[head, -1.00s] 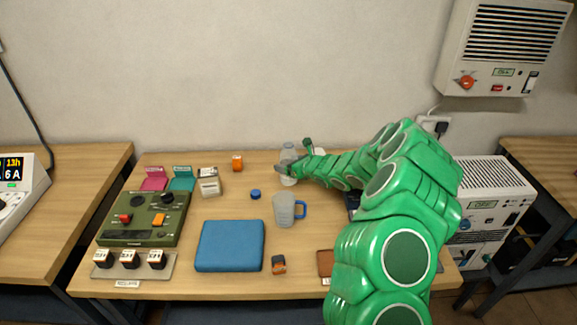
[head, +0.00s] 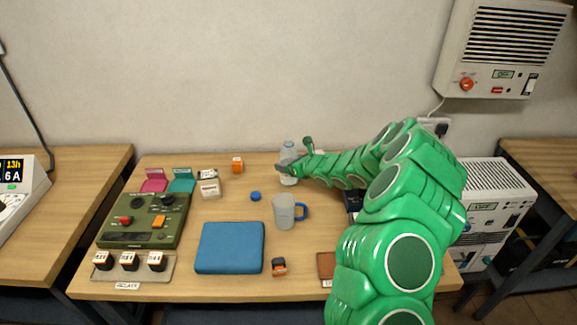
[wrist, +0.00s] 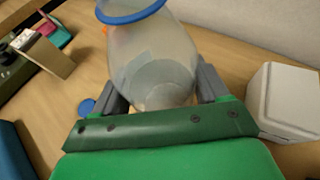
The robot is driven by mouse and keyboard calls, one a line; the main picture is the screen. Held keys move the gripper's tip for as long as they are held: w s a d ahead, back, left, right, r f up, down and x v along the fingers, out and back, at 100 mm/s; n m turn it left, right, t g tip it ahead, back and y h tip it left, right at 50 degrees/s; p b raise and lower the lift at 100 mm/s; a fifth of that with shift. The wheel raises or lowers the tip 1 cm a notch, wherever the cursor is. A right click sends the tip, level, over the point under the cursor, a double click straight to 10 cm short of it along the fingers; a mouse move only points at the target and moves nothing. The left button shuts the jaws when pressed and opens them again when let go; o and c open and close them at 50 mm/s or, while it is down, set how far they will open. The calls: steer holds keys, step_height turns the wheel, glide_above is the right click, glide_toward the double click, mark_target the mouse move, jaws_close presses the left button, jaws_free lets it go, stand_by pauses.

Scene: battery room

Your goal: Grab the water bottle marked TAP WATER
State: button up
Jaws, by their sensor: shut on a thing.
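A clear bottle (head: 289,152) stands at the back of the middle table. In the wrist view the bottle (wrist: 158,65) shows a blue ring at its top edge and a pale patch on its side. I cannot read any marking on it. My gripper (head: 287,168) reaches it from the right, and in the wrist view my gripper (wrist: 165,90) has one finger on each side of the bottle, shut on it. Whether its base touches the table is hard to tell.
A blue case (head: 230,247) lies nearer the front. A white box (wrist: 287,103) is right of my gripper. A green control panel (head: 144,220) is at left.

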step_height(320, 180, up, 2)
steer(key=shift+s+r, duration=0.1)
steer(key=shift+r, duration=0.05)
steer(key=s+d+r, duration=0.2)
steer(key=s+r, duration=0.7)
steer(key=s, duration=0.4)
steer(key=shift+r, duration=0.2)
stand_by(0.9)
steer(key=shift+s, duration=0.2)
steer(key=shift+r, duration=0.1)
